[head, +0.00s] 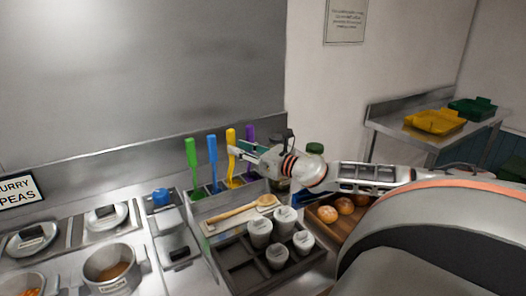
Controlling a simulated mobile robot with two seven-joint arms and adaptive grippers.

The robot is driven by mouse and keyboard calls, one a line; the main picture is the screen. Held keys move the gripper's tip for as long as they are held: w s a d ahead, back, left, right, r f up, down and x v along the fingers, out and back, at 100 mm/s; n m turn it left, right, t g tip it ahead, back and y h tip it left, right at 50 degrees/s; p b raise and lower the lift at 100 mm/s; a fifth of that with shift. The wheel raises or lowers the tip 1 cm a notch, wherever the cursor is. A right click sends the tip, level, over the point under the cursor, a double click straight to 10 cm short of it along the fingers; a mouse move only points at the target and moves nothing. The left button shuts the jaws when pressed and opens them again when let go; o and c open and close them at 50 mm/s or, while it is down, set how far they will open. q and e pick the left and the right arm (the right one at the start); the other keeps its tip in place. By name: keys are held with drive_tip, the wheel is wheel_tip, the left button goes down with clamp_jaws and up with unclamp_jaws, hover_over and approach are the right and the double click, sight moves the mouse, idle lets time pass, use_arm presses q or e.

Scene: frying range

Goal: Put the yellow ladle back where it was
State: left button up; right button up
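The yellow ladle (231,139) stands upright in the utensil holder (199,193), between the blue-handled utensil (213,150) and the purple-handled one (250,133). Its lower end is down in the holder and hidden. My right gripper (238,150) reaches in from the right, its fingertips at the upper handle of the yellow ladle. One pale finger crosses in front of the handle. Whether the fingers are closed on it is too small to tell. My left gripper is out of view.
A green-handled utensil (191,154) stands at the holder's left. In front are a wooden utensil (236,212) and a dark tray (238,259) with several white cups. Bread rolls (345,205) lie at right. Pots (110,266) stand at left. Yellow (436,121) and green trays rest on a far counter.

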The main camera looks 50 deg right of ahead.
drive_tip(key=s+p, duration=0.2)
drive_tip(key=s, duration=0.6)
drive_tip(key=shift+s+d, duration=0.35)
